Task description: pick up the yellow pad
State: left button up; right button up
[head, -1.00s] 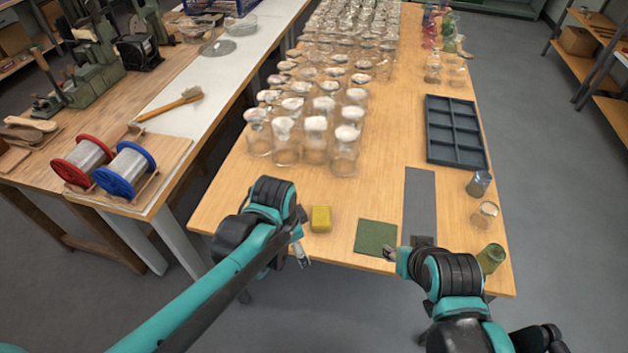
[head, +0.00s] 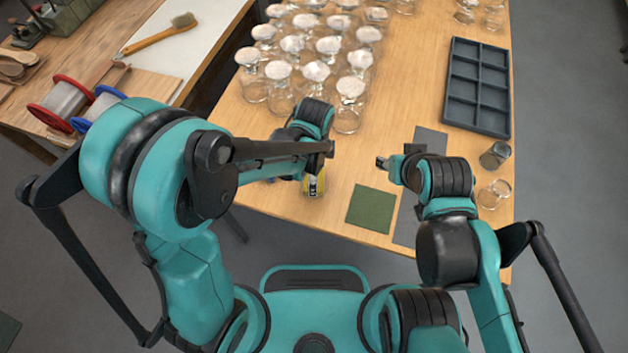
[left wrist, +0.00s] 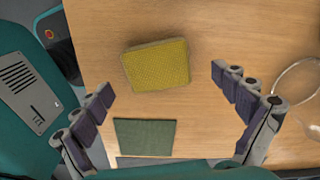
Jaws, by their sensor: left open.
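The yellow pad (left wrist: 157,65) lies on the wooden table near its front edge, slightly turned in the left wrist view. In the head view the pad (head: 314,190) is partly hidden by my left gripper (head: 312,183), which is above it. In the left wrist view my left gripper (left wrist: 162,82) is open, its fingers spread wide, with the pad between and beyond the fingertips. Nothing is held in it. My right gripper (head: 382,163) is over the table to the right; its fingers are too small to read.
A green square mat (head: 370,209) lies right of the pad, beside a grey strip (head: 406,220). Several glass jars (head: 317,75) stand behind. A dark compartment tray (head: 478,85) is at the right, with glasses (head: 494,194) near the right edge.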

pick_arm(q)
notch_tip(320, 180, down, 4)
jog(key=shift+s+r+b, duration=0.15)
jog(key=shift+r+b, duration=0.1)
jog(key=shift+b, duration=0.4)
jog(key=shift+r, duration=0.1)
jog(key=c, duration=1)
jog(key=shift+c, duration=0.2)
jog(key=shift+r, duration=0.1)
notch_tip(320, 180, up, 4)
jog(key=p, duration=0.2)
jog(key=shift+r+p, duration=0.25)
jog(key=shift+p, duration=0.1)
jog(key=s+d+r+p, duration=0.3)
jog(key=s+d+r, duration=0.3)
jog(key=s+d, duration=0.2)
jog(key=shift+d+r, duration=0.15)
jog(key=shift+d, duration=0.05)
